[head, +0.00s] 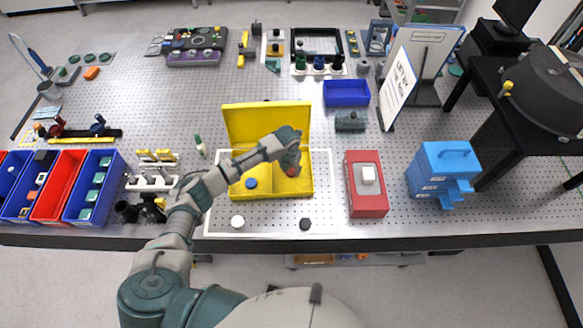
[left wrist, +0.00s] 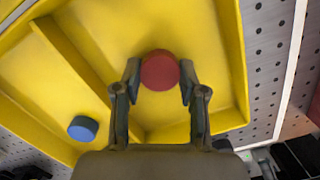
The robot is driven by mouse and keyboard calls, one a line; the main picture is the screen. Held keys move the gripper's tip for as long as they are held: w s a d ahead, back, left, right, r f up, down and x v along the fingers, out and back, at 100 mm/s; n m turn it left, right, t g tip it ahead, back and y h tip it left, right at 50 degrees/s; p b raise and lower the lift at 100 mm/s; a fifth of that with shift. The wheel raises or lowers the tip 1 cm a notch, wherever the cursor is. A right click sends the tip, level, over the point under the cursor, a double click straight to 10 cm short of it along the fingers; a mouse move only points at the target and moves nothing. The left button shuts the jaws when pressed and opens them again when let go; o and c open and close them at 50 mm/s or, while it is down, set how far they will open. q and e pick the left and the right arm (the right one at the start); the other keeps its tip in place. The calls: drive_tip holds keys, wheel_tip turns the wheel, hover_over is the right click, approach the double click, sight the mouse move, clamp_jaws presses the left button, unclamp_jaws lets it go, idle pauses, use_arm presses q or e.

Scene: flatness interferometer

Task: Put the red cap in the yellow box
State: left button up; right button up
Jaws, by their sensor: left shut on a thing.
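The yellow box (head: 236,188) stands open on the table in the head view, its lid (head: 266,122) raised at the back. Its floor and a divider (left wrist: 62,50) show in the left wrist view. My left gripper (head: 291,168) is over the right compartment of the box. It is shut on the red cap (left wrist: 160,70), which sits between the fingertips in the left wrist view. In the head view only a bit of the red cap (head: 292,172) shows below the fingers. I cannot tell whether the cap touches the box floor. My right gripper is not in view.
A blue cap (head: 251,183) lies in the box's left compartment. A white cap (head: 237,221) and a black cap (head: 305,224) lie in front of the box. A red box (head: 367,199) and blue drawers (head: 441,163) stand to the right, blue and red bins (head: 70,178) to the left.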

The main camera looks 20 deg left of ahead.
sight(289, 173)
use_arm(q)
drive_tip(key=shift+a, duration=0.1)
drive_tip(key=o, duration=0.7)
drive_tip(key=shift+d+r, duration=0.25)
drive_tip(key=r, duration=0.4)
drive_tip(key=s+r+b, duration=0.1)
drive_tip(key=r, duration=0.6)
drive_tip(key=shift+s+a+r, duration=0.2)
drive_tip(key=shift+r, duration=0.1)
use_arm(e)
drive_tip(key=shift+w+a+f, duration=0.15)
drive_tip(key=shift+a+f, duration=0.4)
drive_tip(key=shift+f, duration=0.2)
